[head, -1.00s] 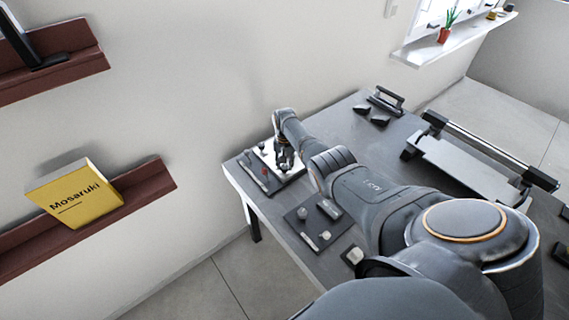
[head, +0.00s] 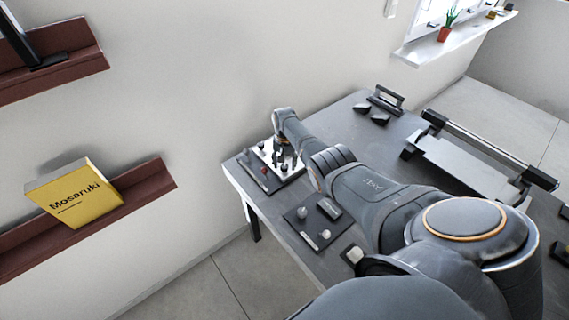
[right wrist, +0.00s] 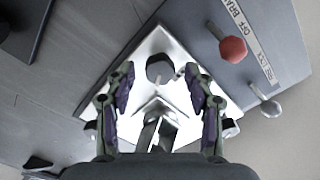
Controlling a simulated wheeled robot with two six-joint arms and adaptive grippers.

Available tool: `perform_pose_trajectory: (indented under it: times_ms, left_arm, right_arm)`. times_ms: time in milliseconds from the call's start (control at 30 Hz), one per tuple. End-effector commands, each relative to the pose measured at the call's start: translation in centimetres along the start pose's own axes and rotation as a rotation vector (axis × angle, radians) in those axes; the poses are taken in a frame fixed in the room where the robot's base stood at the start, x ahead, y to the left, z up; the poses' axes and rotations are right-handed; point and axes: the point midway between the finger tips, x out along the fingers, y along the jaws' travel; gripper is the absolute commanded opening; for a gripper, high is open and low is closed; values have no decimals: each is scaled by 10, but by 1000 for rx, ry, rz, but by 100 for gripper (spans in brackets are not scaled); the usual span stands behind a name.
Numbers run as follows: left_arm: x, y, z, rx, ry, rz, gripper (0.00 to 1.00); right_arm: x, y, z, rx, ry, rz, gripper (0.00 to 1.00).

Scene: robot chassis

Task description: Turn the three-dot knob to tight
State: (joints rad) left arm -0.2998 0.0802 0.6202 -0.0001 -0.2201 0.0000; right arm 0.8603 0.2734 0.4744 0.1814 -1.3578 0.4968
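In the right wrist view a dark round knob (right wrist: 160,68) stands on a bright white plate (right wrist: 183,48). Its dots cannot be made out, so I cannot tell whether it is the three-dot knob or how it is set. My right gripper (right wrist: 159,84) is open, with one finger on each side of the knob's line and a gap to both. A grey upright shape (right wrist: 152,130) shows lower between the fingers; I cannot tell what it is. In the head view the right gripper (head: 281,154) is over the white plate (head: 293,173) and partly hides it. My left gripper is out of view.
A red knob (right wrist: 233,48) and a grey-tipped lever (right wrist: 270,107) stand on the dark panel beside a printed label strip (right wrist: 247,28). Another dark panel (head: 305,221) lies nearer on the table (head: 268,220). A black handle (head: 388,97) stands farther back.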

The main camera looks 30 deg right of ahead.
Motion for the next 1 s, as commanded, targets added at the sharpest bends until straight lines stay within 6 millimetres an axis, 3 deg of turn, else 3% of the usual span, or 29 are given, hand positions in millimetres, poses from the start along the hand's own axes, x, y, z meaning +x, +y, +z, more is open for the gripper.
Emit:
perform_pose_trajectory:
  times_ms: [333, 433, 700, 833, 1000]
  left_arm:
    - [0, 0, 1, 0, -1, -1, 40]
    - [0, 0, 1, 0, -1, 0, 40]
    - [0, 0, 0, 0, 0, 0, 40]
    - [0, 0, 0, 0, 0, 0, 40]
    - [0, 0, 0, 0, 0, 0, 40]
  right_arm:
    - [-13, 0, -2, 1, 4, -1, 54]
    - [-29, 0, -1, -1, 5, -1, 54]
    - [-95, 0, -1, -1, 4, -1, 54]
    - [-113, 0, -1, -1, 1, -1, 54]
    - [-120, 0, 0, 0, 0, -1, 54]
